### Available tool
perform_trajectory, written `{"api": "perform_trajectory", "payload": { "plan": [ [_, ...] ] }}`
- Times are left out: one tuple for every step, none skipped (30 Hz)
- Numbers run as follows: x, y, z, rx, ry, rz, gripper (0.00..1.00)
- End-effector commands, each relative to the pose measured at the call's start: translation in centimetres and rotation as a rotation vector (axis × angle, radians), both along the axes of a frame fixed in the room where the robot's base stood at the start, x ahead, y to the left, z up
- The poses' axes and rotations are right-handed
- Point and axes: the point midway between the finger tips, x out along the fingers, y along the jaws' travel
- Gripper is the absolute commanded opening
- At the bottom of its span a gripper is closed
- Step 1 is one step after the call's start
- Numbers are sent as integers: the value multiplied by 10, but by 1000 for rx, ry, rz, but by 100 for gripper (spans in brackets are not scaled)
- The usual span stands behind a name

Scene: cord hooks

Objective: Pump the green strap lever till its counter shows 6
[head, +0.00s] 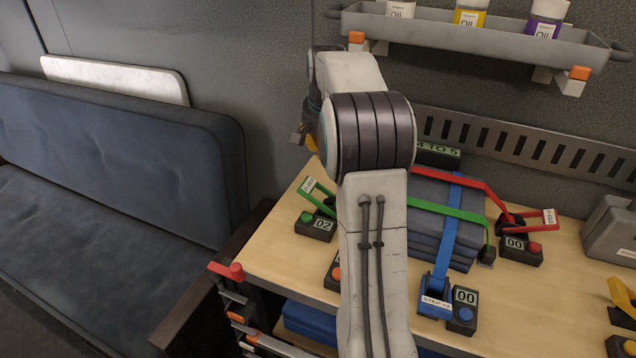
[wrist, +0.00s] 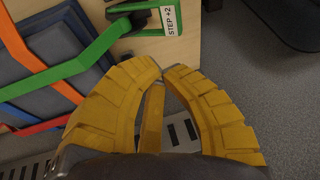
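The green strap lever (head: 322,194) is tilted up at the left of the wooden bench, with a white tag at its end. Its black counter box (head: 316,225) has a green button and reads 02. In the wrist view the green lever (wrist: 163,29) carries a tag reading STEP +2, above the fingers in the picture. My gripper (wrist: 162,73) has yellow segmented fingers with tips together and nothing seen between them. In the head view my gripper (head: 305,139) is partly hidden behind my arm, above and left of the lever and apart from it.
A blue lever (head: 434,297) and a red lever (head: 535,219) have counters reading 00. Straps cross a grey-blue padded stack (head: 425,245). An orange-buttoned box is mostly hidden by my arm. A shelf (head: 470,38) with bottles hangs above; a blue sofa (head: 110,170) stands left.

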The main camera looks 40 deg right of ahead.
Motion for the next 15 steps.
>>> {"api": "perform_trajectory", "payload": {
  "plan": [
    [0, -1, -1, 1, 0, -2, 0],
    [0, -1, -1, 0, 0, -3, 0],
    [0, -1, -1, 1, 0, -4, 0],
    [0, -1, -1, 1, 0, -4, 0],
    [0, -1, -1, 1, 0, -4, 0],
    [0, -1, -1, 0, 0, -3, 0],
    [0, -1, -1, 0, 0, -3, 0],
    [0, -1, -1, 0, 0, -3, 0],
    [0, -1, -1, 0, 0, -3, 0],
    [0, -1, -1, 0, 0, -3, 0],
    [0, -1, -1, 0, 0, -3, 0],
    [0, -1, -1, 0, 0, -3, 0],
    [1, -1, -2, 1, 1, -3, 0],
    [1, -1, -3, 1, 1, -3, 0],
    [1, -2, -5, 2, 2, -3, 0]
  ]
}}
